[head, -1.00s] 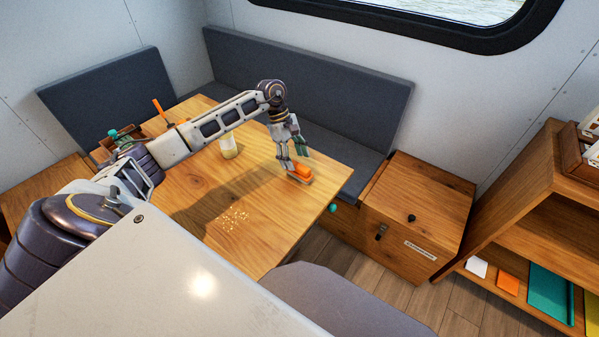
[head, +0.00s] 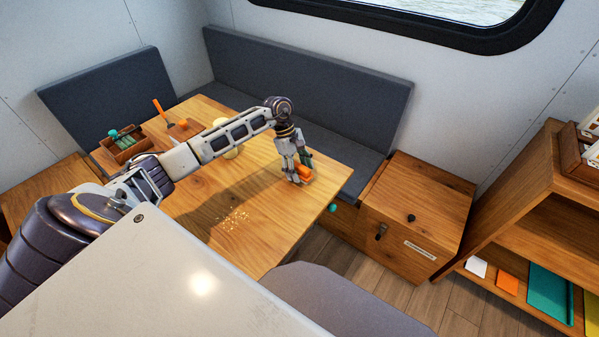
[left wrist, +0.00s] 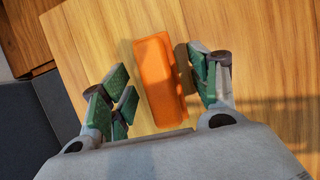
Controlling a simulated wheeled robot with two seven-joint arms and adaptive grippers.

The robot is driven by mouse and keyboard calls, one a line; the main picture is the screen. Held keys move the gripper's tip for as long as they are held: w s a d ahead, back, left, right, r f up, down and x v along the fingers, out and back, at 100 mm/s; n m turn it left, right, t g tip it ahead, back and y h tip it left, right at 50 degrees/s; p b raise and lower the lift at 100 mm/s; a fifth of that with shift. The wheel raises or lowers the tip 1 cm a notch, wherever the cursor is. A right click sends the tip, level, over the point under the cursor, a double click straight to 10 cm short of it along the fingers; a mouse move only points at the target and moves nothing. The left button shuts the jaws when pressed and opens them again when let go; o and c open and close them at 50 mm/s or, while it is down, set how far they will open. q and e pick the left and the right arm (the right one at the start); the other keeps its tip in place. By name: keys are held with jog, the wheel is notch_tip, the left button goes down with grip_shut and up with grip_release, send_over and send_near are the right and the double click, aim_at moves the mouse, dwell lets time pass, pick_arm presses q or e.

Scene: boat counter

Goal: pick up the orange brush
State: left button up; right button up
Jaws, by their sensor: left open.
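The orange brush (head: 305,173) lies on the wooden table near its right corner. My left gripper (head: 297,180) is down at the brush and covers part of it in the head view. In the left wrist view the orange brush (left wrist: 158,80) lies between the two open green-padded fingers of my left gripper (left wrist: 162,92). My right gripper is not in view.
A grey bench (head: 330,95) runs behind; a wooden cabinet (head: 415,210) stands right.

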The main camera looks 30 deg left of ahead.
aim_at(300, 165)
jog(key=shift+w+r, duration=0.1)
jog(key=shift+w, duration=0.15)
pick_arm(q)
jog(key=shift+c, duration=1.2)
jog(key=c, duration=0.9)
jog(key=shift+r, duration=0.45)
notch_tip(300, 165, up, 9)
jog(key=shift+r, duration=0.1)
